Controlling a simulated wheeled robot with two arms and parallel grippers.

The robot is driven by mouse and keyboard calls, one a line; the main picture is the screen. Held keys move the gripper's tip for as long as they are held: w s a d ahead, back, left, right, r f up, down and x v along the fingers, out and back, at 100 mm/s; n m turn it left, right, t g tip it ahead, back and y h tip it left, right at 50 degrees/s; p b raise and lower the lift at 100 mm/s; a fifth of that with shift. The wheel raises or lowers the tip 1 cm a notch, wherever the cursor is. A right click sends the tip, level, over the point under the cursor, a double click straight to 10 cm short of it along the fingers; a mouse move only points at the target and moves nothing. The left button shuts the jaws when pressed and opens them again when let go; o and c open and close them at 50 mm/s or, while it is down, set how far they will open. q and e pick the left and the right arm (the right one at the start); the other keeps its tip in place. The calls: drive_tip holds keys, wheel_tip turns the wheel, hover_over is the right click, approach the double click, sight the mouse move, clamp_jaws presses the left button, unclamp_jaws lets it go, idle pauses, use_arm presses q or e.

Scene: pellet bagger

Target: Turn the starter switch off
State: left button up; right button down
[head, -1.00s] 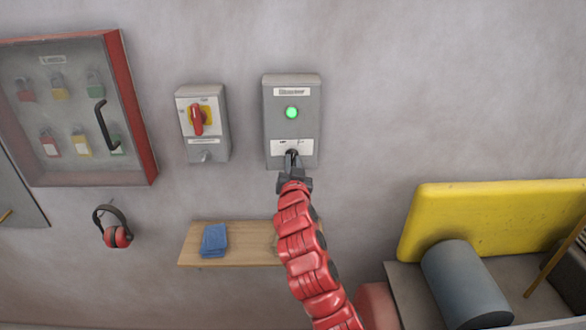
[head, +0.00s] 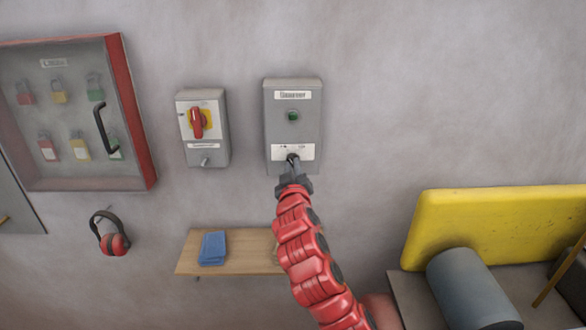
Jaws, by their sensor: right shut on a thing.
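The starter box (head: 293,98) is a grey box on the wall with a label plate at its top. Its round green lamp (head: 292,116) is dark. The small black starter switch (head: 292,158) sits at the white plate low on the box. My right gripper (head: 293,168) reaches up from below and is shut on the switch, covering part of it. The plate's lettering is too small to read. My left gripper is not in view.
A grey isolator box with a red handle (head: 198,122) hangs left of the starter. A padlock cabinet (head: 139,120) is farther left, with ear muffs (head: 110,236) below. A wooden shelf (head: 190,254) holds a blue cloth (head: 213,247). A yellow panel (head: 490,225) stands right.

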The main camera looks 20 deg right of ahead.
drive_tip(key=shift+r, duration=0.1)
idle(0.3)
drive_tip(key=c, duration=0.9)
unclamp_jaws()
drive_tip(key=shift+o, duration=0.2)
drive_tip(key=shift+s, duration=0.2)
drive_tip(key=p+v, duration=1)
drive_tip(key=v, duration=0.7)
